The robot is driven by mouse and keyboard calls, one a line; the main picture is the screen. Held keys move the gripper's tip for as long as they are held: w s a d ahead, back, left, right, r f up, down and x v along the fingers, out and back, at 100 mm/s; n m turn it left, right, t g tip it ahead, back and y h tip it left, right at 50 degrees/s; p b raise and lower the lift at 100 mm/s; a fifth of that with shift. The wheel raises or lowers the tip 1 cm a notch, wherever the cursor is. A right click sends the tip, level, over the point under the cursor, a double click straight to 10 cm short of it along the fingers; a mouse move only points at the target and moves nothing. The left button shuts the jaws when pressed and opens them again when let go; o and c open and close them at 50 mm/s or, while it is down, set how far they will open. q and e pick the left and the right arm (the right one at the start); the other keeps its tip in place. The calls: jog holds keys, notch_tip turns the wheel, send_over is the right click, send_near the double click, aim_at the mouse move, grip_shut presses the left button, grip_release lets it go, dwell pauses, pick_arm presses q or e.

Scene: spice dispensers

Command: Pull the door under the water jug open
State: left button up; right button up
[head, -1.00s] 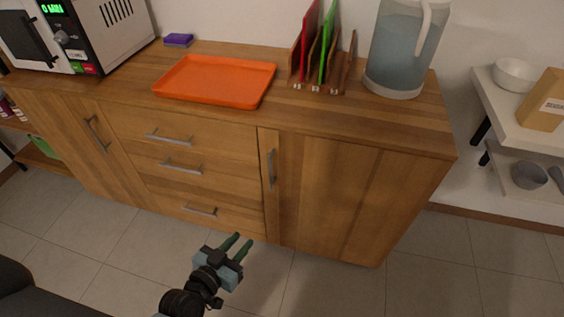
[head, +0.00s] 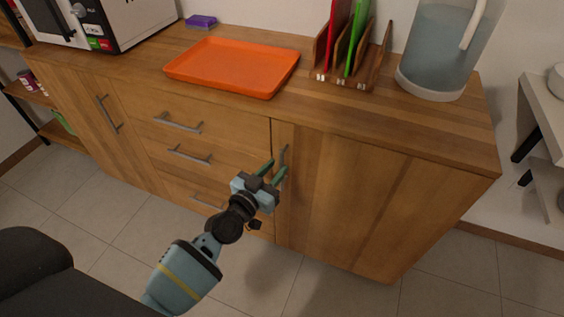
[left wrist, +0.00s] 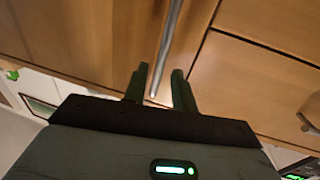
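The water jug (head: 437,55) stands on the right end of the wooden cabinet top. The door (head: 345,200) below it is shut, its front flush with the cabinet. Its upright metal handle (head: 284,158) is near the door's left edge. My left gripper (head: 272,171) is at this handle with its fingers pointing at the door. In the left wrist view the fingers (left wrist: 160,85) are apart, and the handle (left wrist: 168,45) shows between them. I cannot tell whether either finger touches it. My right gripper is in neither current view.
Three drawers with handles (head: 189,154) are left of the door. An orange tray (head: 232,67) and a rack with red and green boards (head: 355,70) stand on top. A white shelf (head: 545,120) is at the right. The floor (head: 330,290) before the door is clear.

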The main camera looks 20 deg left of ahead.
pick_arm(q)
jog(key=shift+x, duration=1.8)
jog(key=shift+c, duration=0.5)
grip_shut()
